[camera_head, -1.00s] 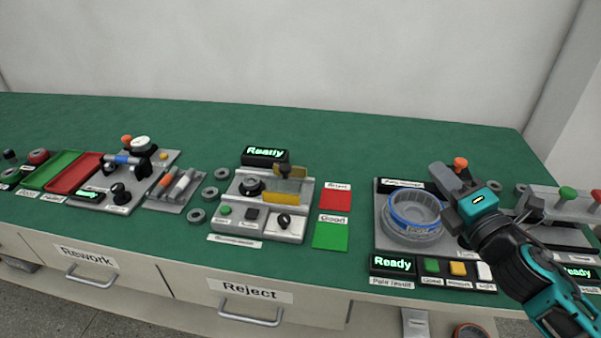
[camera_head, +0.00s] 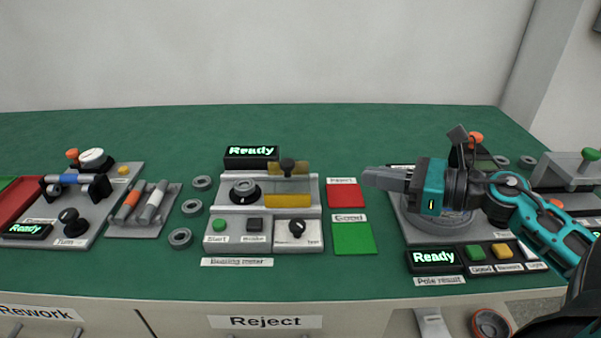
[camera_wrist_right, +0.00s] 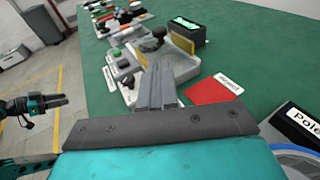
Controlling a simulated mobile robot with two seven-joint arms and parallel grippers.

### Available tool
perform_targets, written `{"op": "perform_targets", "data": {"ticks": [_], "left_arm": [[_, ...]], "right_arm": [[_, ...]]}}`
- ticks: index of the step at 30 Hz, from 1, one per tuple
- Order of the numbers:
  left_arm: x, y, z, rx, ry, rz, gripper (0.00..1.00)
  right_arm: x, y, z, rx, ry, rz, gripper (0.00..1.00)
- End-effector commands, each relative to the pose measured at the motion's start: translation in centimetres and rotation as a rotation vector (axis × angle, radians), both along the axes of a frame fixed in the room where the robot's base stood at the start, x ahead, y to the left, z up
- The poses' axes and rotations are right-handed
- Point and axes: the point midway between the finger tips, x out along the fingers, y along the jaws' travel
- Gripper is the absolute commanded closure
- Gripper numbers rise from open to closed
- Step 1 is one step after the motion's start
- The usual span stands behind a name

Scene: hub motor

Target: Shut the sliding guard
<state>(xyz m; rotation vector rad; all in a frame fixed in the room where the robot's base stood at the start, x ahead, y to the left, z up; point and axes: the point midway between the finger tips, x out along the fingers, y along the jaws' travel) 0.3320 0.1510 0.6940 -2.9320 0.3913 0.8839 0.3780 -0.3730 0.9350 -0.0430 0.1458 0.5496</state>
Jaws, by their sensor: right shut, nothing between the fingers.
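The bearing meter (camera_head: 215,209) stands on the green bench. Its sliding guard (camera_head: 272,167) looks like a translucent yellow piece with a black knob (camera_head: 288,164) at the back of the meter. A second yellow strip (camera_head: 288,201) lies in front of it; I cannot tell whether it is part of the guard. The meter's yellow parts (camera_wrist_right: 181,43) and black knob (camera_wrist_right: 158,32) also show in the right wrist view. My right gripper (camera_head: 368,177) is shut and empty, right of the meter and apart from it, pointing left. My left gripper (camera_wrist_right: 62,99) shows small in the right wrist view; its jaw state is unclear.
A red pad (camera_head: 346,195) and a green pad (camera_head: 353,238) lie right of the meter. The pole tester (camera_head: 425,238) is partly hidden under my right gripper. Loose rings (camera_head: 180,238) lie left of the meter. Bare bench lies behind the meter.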

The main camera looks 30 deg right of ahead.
Motion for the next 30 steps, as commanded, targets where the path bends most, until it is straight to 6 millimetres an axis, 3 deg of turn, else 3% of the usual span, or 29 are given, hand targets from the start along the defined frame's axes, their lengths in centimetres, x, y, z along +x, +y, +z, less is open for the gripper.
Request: {"op": "perform_targets", "data": {"ticks": [18,30], "left_arm": [[-0.6,0.0,-0.3,-0.007,0.017,0.008,0.57],[-0.1,0.2,0.2,-0.003,0.002,0.012,0.57]], "right_arm": [[7.7,4.7,-1.1,0.0,-0.004,0.0,1.0],[10.8,6.6,-1.7,0.002,-0.002,-0.001,1.0]]}}
